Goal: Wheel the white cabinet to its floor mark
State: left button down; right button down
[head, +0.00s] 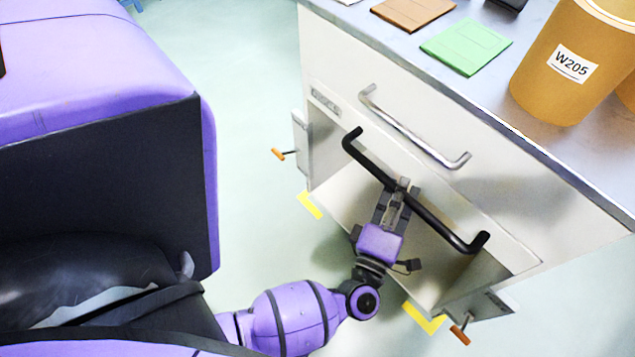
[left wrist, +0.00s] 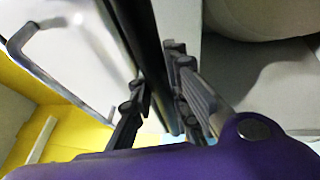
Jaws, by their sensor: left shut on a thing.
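The white cabinet (head: 335,65) stands at the right in the head view, with a grey top. A silver handle (head: 415,128) is on its upper front, and a black push bar (head: 440,226) runs below it. My left gripper (head: 401,190) is shut on the black bar near its middle. The bar (left wrist: 147,35) passes between the fingers in the left wrist view. Yellow floor marks show by the cabinet's near lower corners, one at the left (head: 310,205) and one at the bottom (head: 424,318). The cabinet's far side is hidden. My right gripper is out of view.
On the cabinet top are a brown cylinder labelled W205 (head: 550,85), a green flat piece (head: 466,47) and a brown one (head: 412,12). Orange-tipped levers stick out at the left (head: 278,154) and bottom (head: 460,335). Pale floor (head: 245,90) left of the cabinet is clear.

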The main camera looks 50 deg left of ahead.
aim_at(414, 173)
pick_arm(q)
jog(key=w, duration=0.3)
jog(key=shift+d+r+b, duration=0.1)
jog(key=shift+b, duration=0.2)
jog(key=shift+w+f, duration=0.2)
jog(key=shift+w, duration=0.1)
jog(key=c, duration=2)
grip_release()
jog(key=shift+s, duration=0.15)
jog(key=shift+c, duration=0.2)
jog(key=shift+o, duration=1.2)
jog(key=shift+s+r, duration=0.15)
jog(key=shift+o, duration=0.7)
